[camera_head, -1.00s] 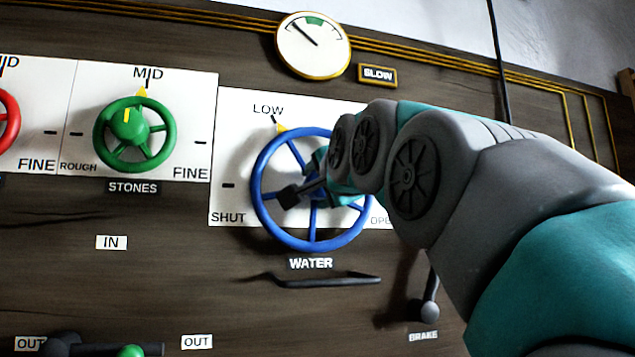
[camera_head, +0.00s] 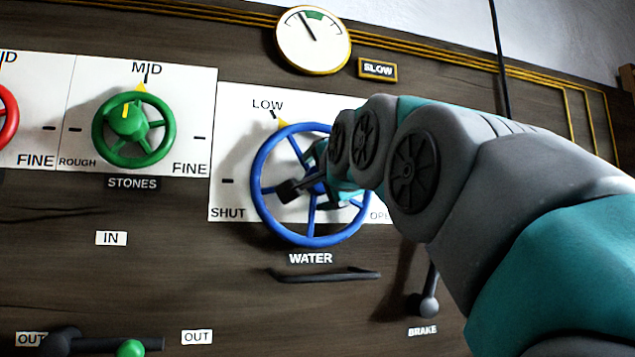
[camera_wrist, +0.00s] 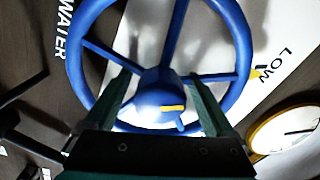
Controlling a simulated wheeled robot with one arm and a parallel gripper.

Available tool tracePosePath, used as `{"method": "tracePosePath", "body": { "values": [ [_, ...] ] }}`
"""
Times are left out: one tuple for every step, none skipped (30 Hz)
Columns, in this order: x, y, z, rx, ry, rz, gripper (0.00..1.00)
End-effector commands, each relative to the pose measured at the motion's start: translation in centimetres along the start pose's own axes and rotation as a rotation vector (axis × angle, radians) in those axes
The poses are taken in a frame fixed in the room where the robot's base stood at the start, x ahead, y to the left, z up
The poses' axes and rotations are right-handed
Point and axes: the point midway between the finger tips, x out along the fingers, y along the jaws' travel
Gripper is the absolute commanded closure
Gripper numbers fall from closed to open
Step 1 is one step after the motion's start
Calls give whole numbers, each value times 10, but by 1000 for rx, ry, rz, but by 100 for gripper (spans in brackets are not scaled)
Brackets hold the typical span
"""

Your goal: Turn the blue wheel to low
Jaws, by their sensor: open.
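The blue wheel (camera_head: 257,178) is on the white WATER plate, marked SHUT at lower left, LOW at upper left and OPEN, partly hidden, at right. A yellow pointer (camera_head: 281,124) sits at the rim beside LOW. My gripper (camera_head: 312,186) is in front of the wheel's middle and hides part of it. In the wrist view the open jaws (camera_wrist: 163,88) stand on either side of the blue hub (camera_wrist: 158,88). The hub's yellow mark (camera_wrist: 172,108) points right, roughly towards LOW (camera_wrist: 272,66). Jaw contact with the hub or spokes cannot be told.
The green STONES wheel (camera_head: 133,128) and part of a red wheel (camera_head: 5,116) are to the left. A dial gauge (camera_head: 313,40) is above. A dark bar (camera_head: 325,276) lies below the wheel, and the BRAKE lever (camera_head: 429,305) is below my arm.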

Motion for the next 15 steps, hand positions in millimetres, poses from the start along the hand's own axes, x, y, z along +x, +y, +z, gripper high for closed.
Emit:
{"method": "tracePosePath", "body": {
  "values": [
    [0,0,0,0,0,0,11],
    [0,0,0,0,0,0,11],
    [-1,0,0,0,0,0,11],
    [-2,0,0,0,0,0,11],
    [-3,0,0,0,0,0,11],
    [-5,0,0,0,0,0,11],
    [-7,0,0,0,0,0,11],
    [-9,0,0,0,0,-1,11],
    [-12,0,0,0,1,-1,11],
    [-15,-1,0,0,1,-1,11],
    [-18,-1,0,0,1,-1,11],
    [-22,0,0,1,1,-1,11],
    [-26,0,0,1,1,-2,11],
    [-30,0,0,0,1,-2,11],
    [-36,-1,0,0,1,-2,11]
  ]
}}
